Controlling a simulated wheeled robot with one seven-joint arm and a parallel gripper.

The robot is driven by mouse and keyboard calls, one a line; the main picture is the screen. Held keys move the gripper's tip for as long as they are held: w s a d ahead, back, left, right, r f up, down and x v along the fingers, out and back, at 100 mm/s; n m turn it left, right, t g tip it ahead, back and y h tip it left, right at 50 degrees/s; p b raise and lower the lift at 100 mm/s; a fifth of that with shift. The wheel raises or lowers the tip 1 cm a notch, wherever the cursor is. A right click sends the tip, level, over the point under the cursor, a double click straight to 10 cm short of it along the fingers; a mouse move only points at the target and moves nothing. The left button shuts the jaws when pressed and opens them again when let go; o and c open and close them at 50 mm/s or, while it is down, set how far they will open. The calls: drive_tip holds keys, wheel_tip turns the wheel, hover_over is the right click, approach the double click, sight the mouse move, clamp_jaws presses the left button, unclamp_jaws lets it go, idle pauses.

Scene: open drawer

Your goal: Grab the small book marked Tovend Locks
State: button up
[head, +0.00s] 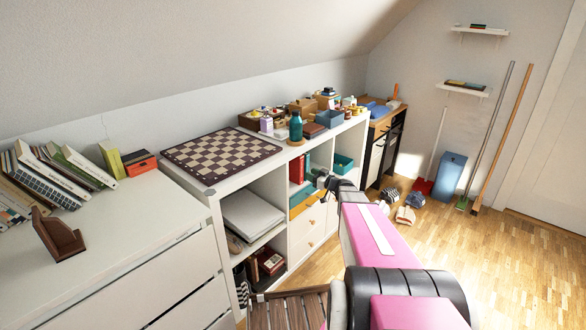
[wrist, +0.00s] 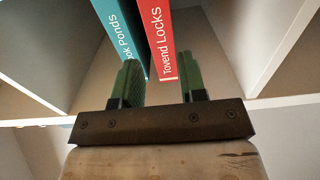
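The small red book (wrist: 166,38) marked Tovend Locks stands upright in an open shelf compartment in the wrist view. A teal book (wrist: 119,35), its label partly cut off, is beside it on the left. In the head view a red book (head: 297,170) shows in the middle cube of the white shelf unit. My gripper (wrist: 158,65) is open and empty, its two green-padded fingers spread. The lower end of the red spine shows between and ahead of the fingertips; contact cannot be told. In the head view my gripper (head: 322,178) is at the front of that cube, partly hidden by my arm.
The compartment's right wall (wrist: 265,45) is close on the right in the wrist view. A drawer unit (head: 306,228) lies below the cube. A chessboard (head: 218,155) and several small items are on top. Open floor (head: 440,270) lies to the right.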

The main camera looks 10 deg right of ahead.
sight(302, 170)
drive_tip(key=x, duration=0.5)
drive_tip(key=shift+w+a, duration=0.25)
clamp_jaws()
